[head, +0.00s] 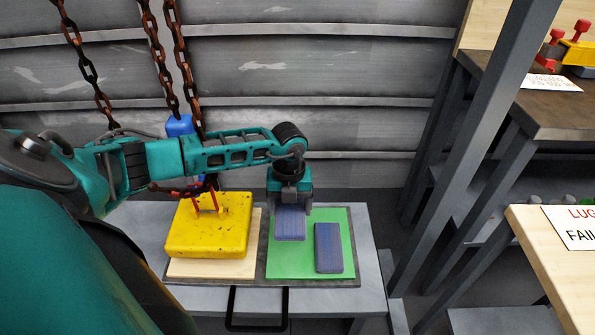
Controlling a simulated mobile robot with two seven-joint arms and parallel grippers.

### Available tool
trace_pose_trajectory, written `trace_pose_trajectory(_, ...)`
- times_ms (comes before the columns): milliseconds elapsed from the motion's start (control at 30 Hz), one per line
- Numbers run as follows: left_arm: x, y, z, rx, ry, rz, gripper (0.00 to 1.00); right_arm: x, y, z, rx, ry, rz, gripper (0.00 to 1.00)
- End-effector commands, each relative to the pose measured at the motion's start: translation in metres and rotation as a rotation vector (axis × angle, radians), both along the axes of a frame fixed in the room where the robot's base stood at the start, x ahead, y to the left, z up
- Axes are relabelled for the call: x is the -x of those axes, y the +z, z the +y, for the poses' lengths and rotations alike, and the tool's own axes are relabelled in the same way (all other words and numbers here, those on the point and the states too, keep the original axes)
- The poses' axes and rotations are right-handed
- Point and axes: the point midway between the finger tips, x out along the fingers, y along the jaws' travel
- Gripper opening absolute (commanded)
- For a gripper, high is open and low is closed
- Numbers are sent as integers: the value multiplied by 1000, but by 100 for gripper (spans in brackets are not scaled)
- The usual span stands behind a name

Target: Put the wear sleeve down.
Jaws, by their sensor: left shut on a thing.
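My left gripper (290,205) points down over the left part of a green mat (308,261). It is shut on a blue-purple ribbed block, which I take for the wear sleeve (290,224). I cannot tell whether the sleeve touches the mat or hangs just above it. A second blue-purple block (328,248) of similar look lies on the mat to its right, apart from it. The gripper hides the held sleeve's upper end. My right gripper is not in view.
A yellow block (209,226) with red prongs sits on a pale board (212,270) left of the mat. Rusty chains (157,60) hang behind my arm, near a blue block (180,125). A grey post (480,130) and wooden benches stand at the right.

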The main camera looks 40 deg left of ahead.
Motion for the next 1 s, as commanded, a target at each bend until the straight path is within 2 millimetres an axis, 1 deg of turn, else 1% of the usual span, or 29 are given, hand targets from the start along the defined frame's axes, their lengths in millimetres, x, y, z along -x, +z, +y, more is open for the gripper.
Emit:
trace_pose_trajectory(33,1,-20,-1,0,0,4,47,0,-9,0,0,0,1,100)
trace_pose_trajectory(100,0,-39,-1,1,0,2,47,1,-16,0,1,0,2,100)
trace_pose_trajectory(200,1,-67,-1,1,-1,3,47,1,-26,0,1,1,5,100)
trace_pose_trajectory(333,0,-94,-1,0,-2,1,47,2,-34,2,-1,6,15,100)
trace_pose_trajectory(433,0,-107,-1,1,-3,1,47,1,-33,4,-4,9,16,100)
trace_pose_trajectory(533,-1,-112,0,0,-3,-1,47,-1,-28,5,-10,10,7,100)
trace_pose_trajectory(633,0,-119,0,0,-3,0,47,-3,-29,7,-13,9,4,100)
trace_pose_trajectory(800,0,-146,-1,0,-3,0,47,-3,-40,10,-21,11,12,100)
trace_pose_trajectory(867,0,-153,-1,1,-4,1,47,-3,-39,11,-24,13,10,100)
trace_pose_trajectory(1000,0,-154,0,0,-5,-1,47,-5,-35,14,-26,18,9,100)
